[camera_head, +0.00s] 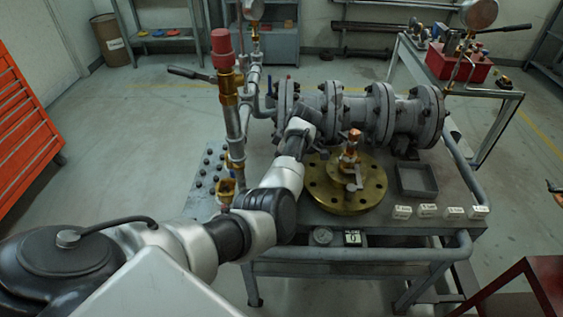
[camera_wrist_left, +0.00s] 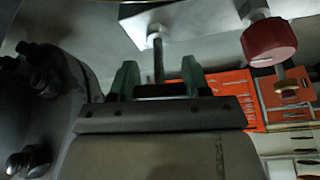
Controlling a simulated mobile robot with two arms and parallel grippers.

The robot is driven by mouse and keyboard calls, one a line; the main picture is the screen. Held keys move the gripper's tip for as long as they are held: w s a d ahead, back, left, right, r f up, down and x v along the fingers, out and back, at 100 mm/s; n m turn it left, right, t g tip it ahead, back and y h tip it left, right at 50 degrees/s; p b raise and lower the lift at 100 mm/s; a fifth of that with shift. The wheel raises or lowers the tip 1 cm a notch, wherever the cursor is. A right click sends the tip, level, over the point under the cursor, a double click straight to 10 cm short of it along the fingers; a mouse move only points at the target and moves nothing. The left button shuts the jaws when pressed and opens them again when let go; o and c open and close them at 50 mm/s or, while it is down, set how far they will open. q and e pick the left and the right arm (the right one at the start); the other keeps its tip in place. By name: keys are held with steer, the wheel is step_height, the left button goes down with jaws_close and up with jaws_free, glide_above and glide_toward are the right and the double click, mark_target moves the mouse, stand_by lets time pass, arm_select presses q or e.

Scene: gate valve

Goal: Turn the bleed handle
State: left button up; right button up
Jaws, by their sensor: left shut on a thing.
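My left arm reaches from the lower left over the table to the valve body in the head view. Its wrist hides the fingertips there. In the left wrist view my left gripper (camera_wrist_left: 160,82) has two greenish fingers shut on a thin dark rod (camera_wrist_left: 158,60), which appears to be the bleed handle. How far the handle is turned cannot be told. The grey flanged gate valve (camera_head: 355,112) lies along the back of the table. A bolted flange (camera_wrist_left: 50,85) is close beside the gripper in the left wrist view. My right gripper is not in view.
A riser with a red cap (camera_head: 222,47) stands left of my arm; the cap also shows in the wrist view (camera_wrist_left: 269,41). A brass flange (camera_head: 328,190), a grey tray (camera_head: 417,181) and several white labels (camera_head: 428,210) are on the table. An orange cabinet (camera_head: 22,130) stands left.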

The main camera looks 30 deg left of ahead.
arm_select(q)
steer(key=shift+n+b, duration=0.45)
steer(key=shift+n, duration=0.25)
steer(key=shift+g, duration=0.3)
steer(key=o, duration=0.9)
